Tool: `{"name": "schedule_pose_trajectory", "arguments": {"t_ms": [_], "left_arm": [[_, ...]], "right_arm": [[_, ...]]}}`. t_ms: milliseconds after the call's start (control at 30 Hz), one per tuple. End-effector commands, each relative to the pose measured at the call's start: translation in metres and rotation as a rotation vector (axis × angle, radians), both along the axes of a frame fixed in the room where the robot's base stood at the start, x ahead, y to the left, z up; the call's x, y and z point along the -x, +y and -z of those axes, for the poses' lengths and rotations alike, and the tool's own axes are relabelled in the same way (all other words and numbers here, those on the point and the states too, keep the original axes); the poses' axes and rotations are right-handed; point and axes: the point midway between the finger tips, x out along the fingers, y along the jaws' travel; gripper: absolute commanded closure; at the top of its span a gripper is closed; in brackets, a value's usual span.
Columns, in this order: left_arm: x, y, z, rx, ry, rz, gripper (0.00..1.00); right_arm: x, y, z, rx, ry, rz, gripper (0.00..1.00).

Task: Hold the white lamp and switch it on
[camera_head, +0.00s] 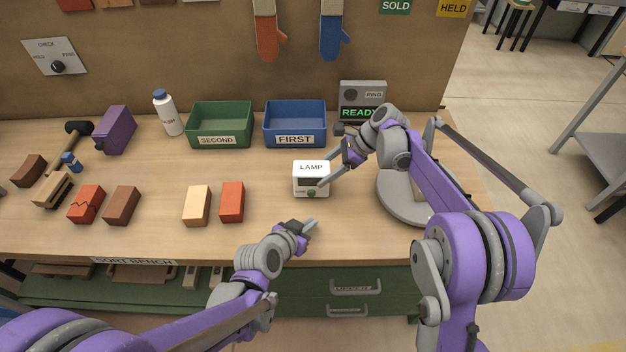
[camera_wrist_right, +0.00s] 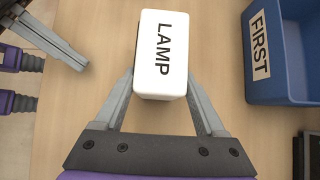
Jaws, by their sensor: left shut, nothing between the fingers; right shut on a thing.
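The white lamp (camera_head: 311,166), a box marked LAMP on top, stands on the bench in front of the blue bin. Its front has a dark panel and a small green round button (camera_head: 311,193) low down. My right gripper (camera_head: 324,173) is shut on the lamp from the right; in the right wrist view its two fingers lie along opposite sides of the lamp (camera_wrist_right: 163,55). My left gripper (camera_head: 312,224) is shut and empty, close to the bench's front edge, below and apart from the lamp; its fingers (camera_wrist_right: 78,60) also show in the right wrist view.
The blue bin marked FIRST (camera_head: 295,141) and green bin marked SECOND (camera_head: 220,140) stand behind. A grey box reading READY (camera_head: 362,98) is at the back right. An orange brick (camera_head: 232,202) and pale brick (camera_head: 197,205) lie left of the lamp. The bench's front edge runs below.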

Motion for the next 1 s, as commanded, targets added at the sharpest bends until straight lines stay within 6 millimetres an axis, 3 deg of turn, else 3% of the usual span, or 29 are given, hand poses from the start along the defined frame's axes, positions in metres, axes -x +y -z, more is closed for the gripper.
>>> {"name": "schedule_pose_trajectory", "arguments": {"t_ms": [267, 300, 467, 767, 1000], "left_arm": [[0.000, 0.000, 0.000, 0.000, 0.000, 0.000, 1.00], [0.000, 0.000, 0.000, 0.000, 0.000, 0.000, 1.00], [0.000, 0.000, 0.000, 0.000, 0.000, 0.000, 1.00], [0.000, 0.000, 0.000, 0.000, 0.000, 0.000, 1.00], [0.000, 0.000, 0.000, 0.000, 0.000, 0.000, 1.00]], "right_arm": [[0.000, 0.000, 0.000, 0.000, 0.000, 0.000, 0.72], [0.000, 0.000, 0.000, 0.000, 0.000, 0.000, 0.26], [0.000, 0.000, 0.000, 0.000, 0.000, 0.000, 0.00], [0.000, -0.003, -0.003, 0.000, 0.000, 0.000, 0.00], [0.000, -0.029, -0.034, 0.000, 0.000, 0.003, 0.00]]}}
